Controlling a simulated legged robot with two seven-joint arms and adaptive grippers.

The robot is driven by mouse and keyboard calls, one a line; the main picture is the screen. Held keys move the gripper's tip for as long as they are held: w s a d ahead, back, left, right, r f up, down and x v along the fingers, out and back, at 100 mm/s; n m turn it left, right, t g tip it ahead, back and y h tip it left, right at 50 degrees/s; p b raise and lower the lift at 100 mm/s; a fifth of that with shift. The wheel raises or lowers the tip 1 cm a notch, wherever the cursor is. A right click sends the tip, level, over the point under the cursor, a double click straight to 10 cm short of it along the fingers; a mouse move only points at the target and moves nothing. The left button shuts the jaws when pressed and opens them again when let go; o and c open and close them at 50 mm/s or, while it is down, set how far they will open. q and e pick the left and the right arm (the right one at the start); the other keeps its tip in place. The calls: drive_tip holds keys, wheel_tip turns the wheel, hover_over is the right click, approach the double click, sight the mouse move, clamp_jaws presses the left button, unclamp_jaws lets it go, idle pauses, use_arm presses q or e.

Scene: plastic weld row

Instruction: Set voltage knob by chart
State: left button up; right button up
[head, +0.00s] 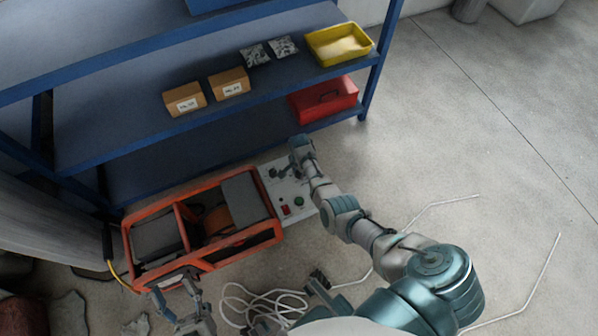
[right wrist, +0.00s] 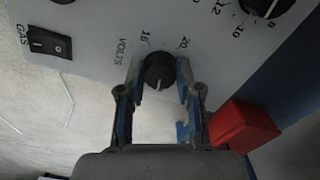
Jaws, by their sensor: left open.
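The orange-framed welding machine (head: 205,225) sits on the floor, with its pale control panel (head: 296,207) at its right end. In the right wrist view the black voltage knob (right wrist: 160,72) is on the panel by the word VOLTS, between the marks 16 and 20. Its light pointer line is visible. In the head view my right gripper (head: 300,158) covers the panel's upper end. My left gripper (head: 178,302) is open and empty at the machine's front. No chart is readable.
A GAS rocker switch (right wrist: 48,43) and another numbered knob (right wrist: 266,5) flank the voltage knob. A blue shelf (head: 130,130) holds cardboard boxes, a yellow bin (head: 340,45) and a red case (head: 325,98). A white cable (head: 260,302) lies coiled on the floor.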

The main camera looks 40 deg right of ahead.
sight(299, 173)
clamp_jaws()
drive_tip(key=shift+r+n, duration=0.15)
drive_tip(key=shift+n, duration=0.25)
drive_tip(key=shift+n+p, duration=0.3)
drive_tip(key=shift+n, duration=0.3)
use_arm(q)
drive_tip(key=shift+w+f+g, duration=0.3)
drive_tip(key=shift+f+g, duration=0.2)
drive_tip(key=shift+w, duration=0.15)
use_arm(e)
drive_tip(key=o, duration=1)
unclamp_jaws()
drive_tip(key=shift+c, duration=0.2)
drive_tip(key=shift+w+r, duration=0.1)
drive_tip(key=shift+r, duration=0.3)
wheel_tip(299, 173, up, 11)
drive_tip(key=shift+f, duration=0.15)
